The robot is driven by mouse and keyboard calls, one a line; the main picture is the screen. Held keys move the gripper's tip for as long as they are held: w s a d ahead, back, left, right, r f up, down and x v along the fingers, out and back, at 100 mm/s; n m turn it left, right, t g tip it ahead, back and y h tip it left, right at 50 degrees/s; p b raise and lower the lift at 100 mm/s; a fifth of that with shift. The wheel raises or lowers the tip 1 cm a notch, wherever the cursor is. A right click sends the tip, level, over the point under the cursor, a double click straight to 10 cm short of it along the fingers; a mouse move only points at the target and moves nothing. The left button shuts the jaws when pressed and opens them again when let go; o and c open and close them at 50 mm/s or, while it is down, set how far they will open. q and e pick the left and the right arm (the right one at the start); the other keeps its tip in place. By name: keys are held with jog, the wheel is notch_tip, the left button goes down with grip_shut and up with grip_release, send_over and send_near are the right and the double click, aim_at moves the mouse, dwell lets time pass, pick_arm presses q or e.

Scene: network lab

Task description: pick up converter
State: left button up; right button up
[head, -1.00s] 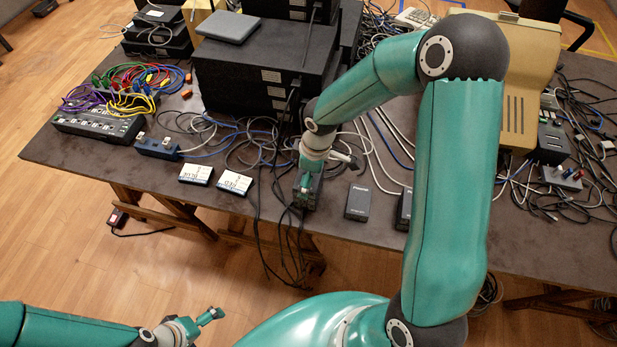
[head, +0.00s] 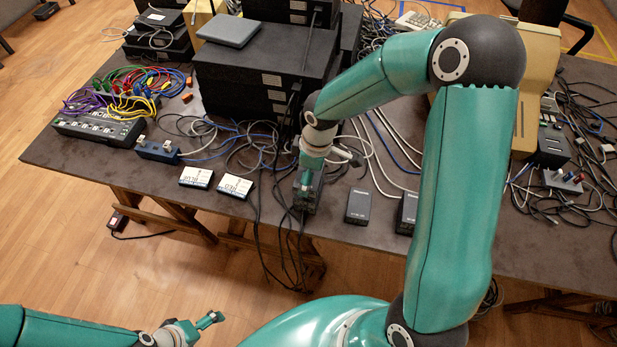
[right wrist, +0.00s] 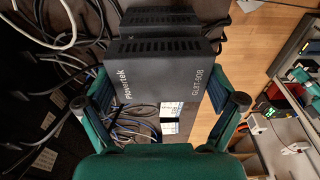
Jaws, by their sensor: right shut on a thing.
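The converter, a black box with white lettering and a slotted edge (right wrist: 160,72), sits between the two fingers of my right gripper (right wrist: 168,100) in the right wrist view. The fingers are shut on its sides. In the head view my right gripper (head: 308,185) is over the front edge of the table, with the dark converter (head: 304,204) partly hidden under it. Whether it touches the tabletop cannot be told. My left gripper (head: 210,321) is low in the head view, away from the table; its finger gap is unclear.
Similar black boxes (head: 359,207) (head: 407,212) stand to the right. Two white-labelled boxes (head: 196,177) (head: 235,186) lie to the left. Loose cables (head: 262,160) cross the table and hang over its front edge near my gripper. Stacked black equipment (head: 255,85) stands behind.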

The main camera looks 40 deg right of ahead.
notch_tip(320, 180, up, 17)
jog(key=b, duration=0.3)
send_over(358, 203)
notch_tip(358, 203, down, 3)
notch_tip(358, 203, down, 15)
jog(key=shift+s+d+r+b, duration=0.1)
jog(key=shift+s+d+b, duration=0.05)
jog(key=shift+b, duration=0.25)
jog(key=shift+f+b, duration=0.3)
jog(key=shift+f, duration=2.05)
